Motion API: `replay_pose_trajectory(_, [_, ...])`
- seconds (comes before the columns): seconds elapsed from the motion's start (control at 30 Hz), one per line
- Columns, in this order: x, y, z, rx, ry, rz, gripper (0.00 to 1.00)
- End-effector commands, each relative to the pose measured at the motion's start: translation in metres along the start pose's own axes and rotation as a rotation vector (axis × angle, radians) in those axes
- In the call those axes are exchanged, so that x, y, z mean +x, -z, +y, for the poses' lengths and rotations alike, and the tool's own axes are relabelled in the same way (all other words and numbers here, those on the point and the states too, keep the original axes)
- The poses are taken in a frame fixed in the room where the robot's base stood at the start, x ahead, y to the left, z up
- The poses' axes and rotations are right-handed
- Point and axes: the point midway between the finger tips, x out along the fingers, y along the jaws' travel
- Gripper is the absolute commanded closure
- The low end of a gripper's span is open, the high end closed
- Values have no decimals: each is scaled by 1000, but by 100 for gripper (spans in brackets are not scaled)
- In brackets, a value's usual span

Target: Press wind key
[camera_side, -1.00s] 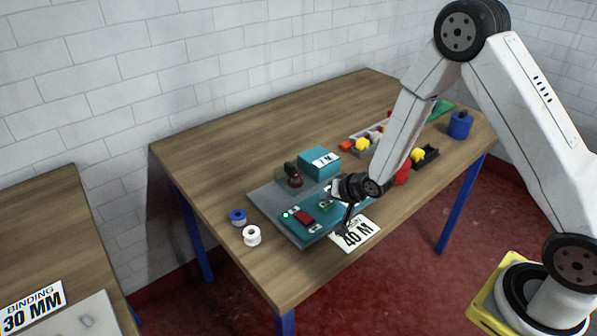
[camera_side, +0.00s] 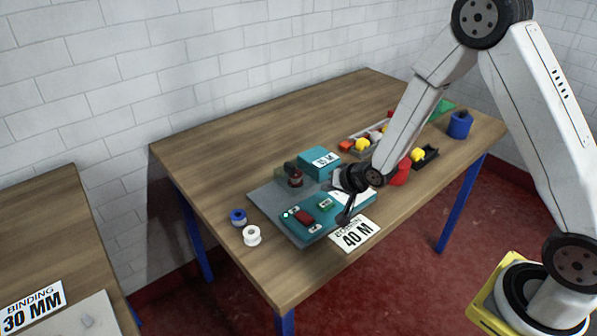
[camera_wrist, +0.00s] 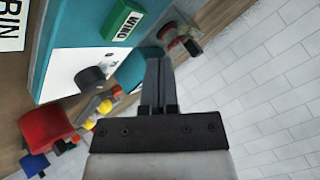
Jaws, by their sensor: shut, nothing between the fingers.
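The wind key is a green block marked WIND (camera_wrist: 122,24) on a teal control panel (camera_wrist: 68,22), near the top of the wrist view. It also shows in the side view as a small green block (camera_side: 326,204) on the panel. My gripper (camera_wrist: 160,64) is shut and empty, its fingertips just right of and below the key in the wrist view, apart from it in the picture. In the side view my gripper (camera_side: 343,220) hangs over the right part of the panel; its exact height is unclear.
A black knob (camera_wrist: 90,79) on a white dial stands near the key. A teal box (camera_side: 320,163) stands behind, and a 40 M card (camera_side: 354,234) lies in front. Spools (camera_side: 252,236) sit at left.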

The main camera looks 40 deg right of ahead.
Motion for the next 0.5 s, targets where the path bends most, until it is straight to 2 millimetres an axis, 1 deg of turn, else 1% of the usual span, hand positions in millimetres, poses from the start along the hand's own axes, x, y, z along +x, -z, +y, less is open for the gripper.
replay_pose_trajectory(0.3, [-16,11,-12,0,1,1,100])
replay_pose_trajectory(0.5, [-19,13,-13,0,0,0,100])
